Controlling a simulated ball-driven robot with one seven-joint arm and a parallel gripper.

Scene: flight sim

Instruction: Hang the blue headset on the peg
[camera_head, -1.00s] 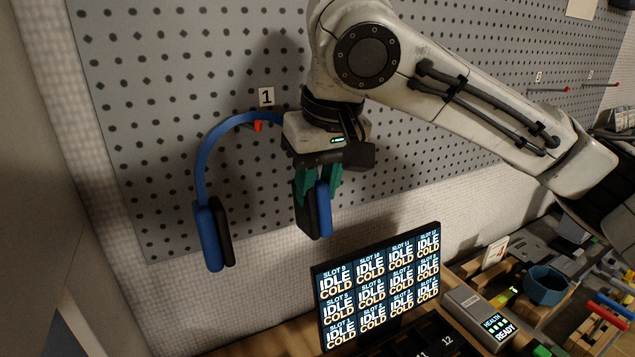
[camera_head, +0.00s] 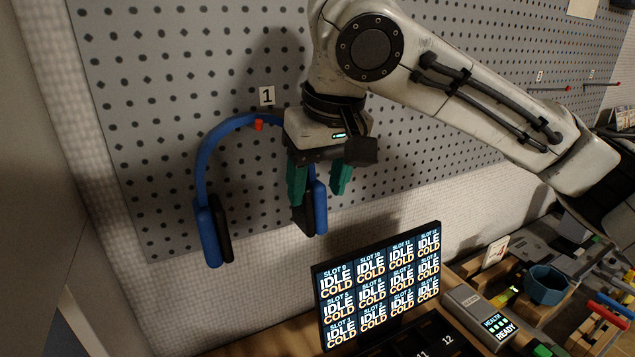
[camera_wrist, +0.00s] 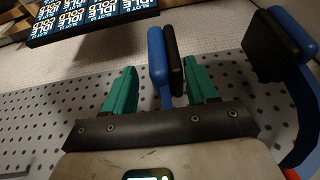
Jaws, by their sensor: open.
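The blue headset (camera_head: 203,160) hangs at the pegboard under the label 1, its band arched over a peg with a red-orange tip (camera_head: 258,125). Its two ear cups, blue outside and black inside, hang below the band. My gripper (camera_head: 318,191) has its green fingers spread apart around the right ear cup (camera_head: 320,208). In the wrist view, that ear cup (camera_wrist: 160,60) stands between the open fingers, apart from the left finger and close to the right one. The other ear cup (camera_wrist: 275,45) is at the upper right there. My gripper hides part of the band's right side.
A monitor (camera_head: 378,285) showing slot labels stands below my gripper. A grey health display box (camera_head: 480,315) and a blue hexagonal cup (camera_head: 546,285) are at the lower right. Other red-tipped pegs (camera_head: 565,89) stick out at the upper right. The pegboard (camera_head: 170,60) left of the headset is bare.

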